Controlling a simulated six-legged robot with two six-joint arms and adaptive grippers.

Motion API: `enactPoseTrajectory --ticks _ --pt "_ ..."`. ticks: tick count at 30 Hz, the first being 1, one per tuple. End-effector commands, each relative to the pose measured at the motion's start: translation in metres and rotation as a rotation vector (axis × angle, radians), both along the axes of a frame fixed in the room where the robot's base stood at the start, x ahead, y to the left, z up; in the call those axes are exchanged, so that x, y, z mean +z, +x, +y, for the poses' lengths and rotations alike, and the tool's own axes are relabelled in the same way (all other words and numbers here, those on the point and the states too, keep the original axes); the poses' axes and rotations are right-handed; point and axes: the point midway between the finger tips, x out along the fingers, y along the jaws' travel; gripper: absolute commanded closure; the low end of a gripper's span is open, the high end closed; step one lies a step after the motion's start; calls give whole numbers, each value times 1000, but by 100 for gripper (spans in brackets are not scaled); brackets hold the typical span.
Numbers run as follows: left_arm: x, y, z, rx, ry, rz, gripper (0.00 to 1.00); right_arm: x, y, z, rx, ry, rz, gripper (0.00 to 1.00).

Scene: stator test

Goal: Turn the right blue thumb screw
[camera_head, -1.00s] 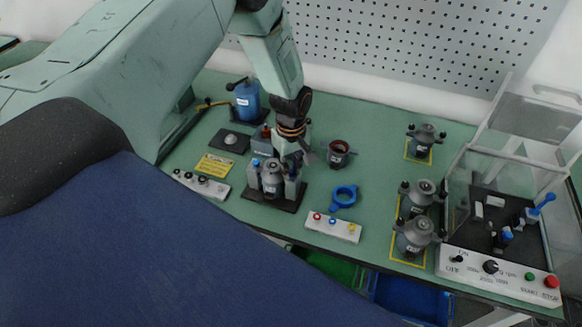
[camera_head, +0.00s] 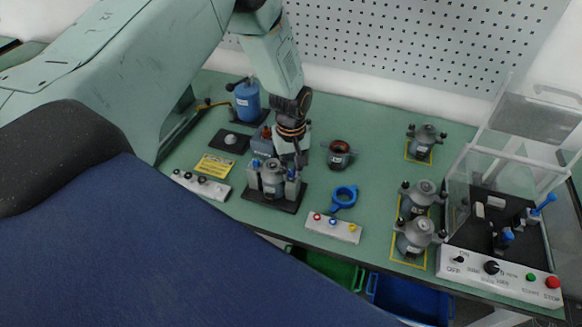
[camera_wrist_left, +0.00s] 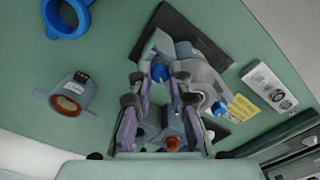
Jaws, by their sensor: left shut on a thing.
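The grey fixture (camera_head: 272,180) stands on a dark base plate and holds a grey stator housing. The right blue thumb screw (camera_head: 291,174) is on its right side, partly covered by my left gripper (camera_head: 297,163). In the left wrist view, this right screw (camera_wrist_left: 160,72) shows between the fingertips of my left gripper (camera_wrist_left: 160,88), which is shut on it. The left blue thumb screw (camera_head: 256,164) is free; it also shows in the left wrist view (camera_wrist_left: 220,108). My right gripper is not in view.
A stator with a copper-coloured ring (camera_head: 339,155) and a blue ring tool (camera_head: 345,196) lie to the right. A button strip (camera_head: 333,228) is in front. Grey housings (camera_head: 422,141) and a clear-guarded test station (camera_head: 500,262) are further right. A blue press (camera_head: 247,98) stands behind.

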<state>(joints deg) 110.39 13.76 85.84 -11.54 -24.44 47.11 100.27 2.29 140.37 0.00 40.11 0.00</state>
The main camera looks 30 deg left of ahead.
Motion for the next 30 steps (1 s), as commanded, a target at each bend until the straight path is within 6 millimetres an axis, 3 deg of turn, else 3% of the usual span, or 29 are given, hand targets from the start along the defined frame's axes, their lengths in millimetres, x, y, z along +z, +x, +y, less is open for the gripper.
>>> enactPoseTrajectory --ticks 1,2,9,22,30 --pt "1 1 0 0 0 -1 100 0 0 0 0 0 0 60" --pt "0 1 0 1 0 -1 80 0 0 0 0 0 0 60" --pt "0 0 0 1 0 0 60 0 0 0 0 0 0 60" --pt "0 0 0 29 0 0 59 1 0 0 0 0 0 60" --pt "0 0 0 255 0 0 59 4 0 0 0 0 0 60"
